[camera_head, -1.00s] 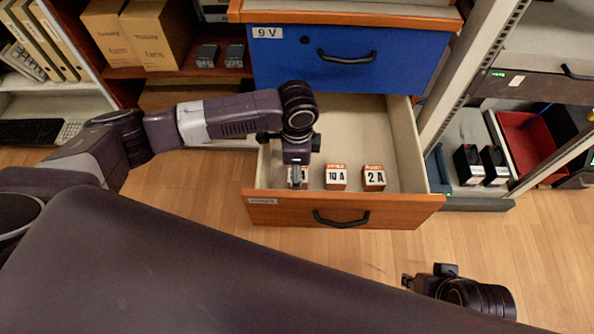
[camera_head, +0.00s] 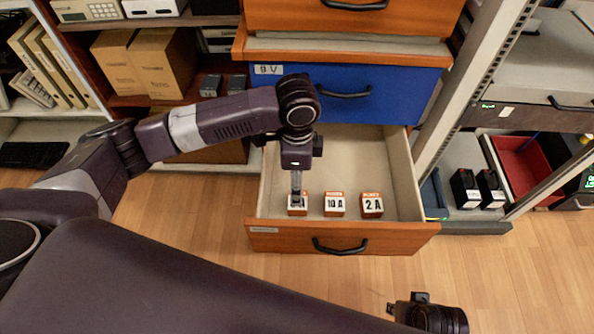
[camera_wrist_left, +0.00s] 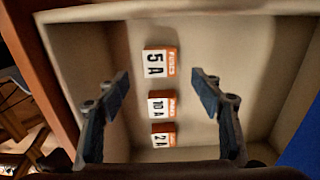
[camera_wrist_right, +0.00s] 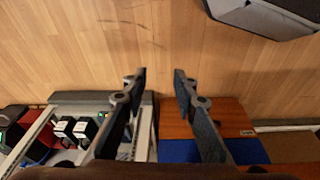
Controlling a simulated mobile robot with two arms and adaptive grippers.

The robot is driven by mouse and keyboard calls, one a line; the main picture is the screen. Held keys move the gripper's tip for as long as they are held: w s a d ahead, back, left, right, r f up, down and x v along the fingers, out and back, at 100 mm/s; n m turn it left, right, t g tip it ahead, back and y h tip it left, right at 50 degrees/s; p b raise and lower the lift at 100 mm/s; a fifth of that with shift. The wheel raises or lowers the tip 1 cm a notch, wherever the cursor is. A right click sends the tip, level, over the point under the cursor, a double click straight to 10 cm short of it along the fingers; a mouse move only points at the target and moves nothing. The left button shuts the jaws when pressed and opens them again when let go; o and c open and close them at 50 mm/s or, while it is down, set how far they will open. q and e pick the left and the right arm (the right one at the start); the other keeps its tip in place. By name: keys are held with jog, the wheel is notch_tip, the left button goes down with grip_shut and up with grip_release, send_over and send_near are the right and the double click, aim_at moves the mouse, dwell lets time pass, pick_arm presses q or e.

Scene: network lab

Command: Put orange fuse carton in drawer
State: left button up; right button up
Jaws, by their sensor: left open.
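The open drawer (camera_head: 343,241) has an orange wooden front and a pale inside. Three orange and white fuse cartons stand in a row near its front: the 5 A carton (camera_wrist_left: 158,63), the 10 A carton (camera_head: 335,204) and the 2 A carton (camera_head: 372,204). In the head view the leftmost carton (camera_head: 298,209) is partly hidden by my left gripper (camera_head: 297,192). In the left wrist view the left gripper (camera_wrist_left: 162,85) is open above the drawer, its fingers wide apart, with the 5 A carton apart from both. My right gripper (camera_wrist_right: 160,75) is open and empty.
A blue drawer (camera_head: 345,95) is shut above the open one. A rack with black boxes (camera_head: 478,189) and a red bin (camera_head: 527,160) stands at the right. The drawer's back half is bare. Wooden floor lies clear in front.

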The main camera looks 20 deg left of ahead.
pick_arm(q)
jog(key=shift+r, duration=1.25)
pick_arm(e)
jog(key=shift+s+f, duration=0.2)
jog(key=shift+f, duration=1.05)
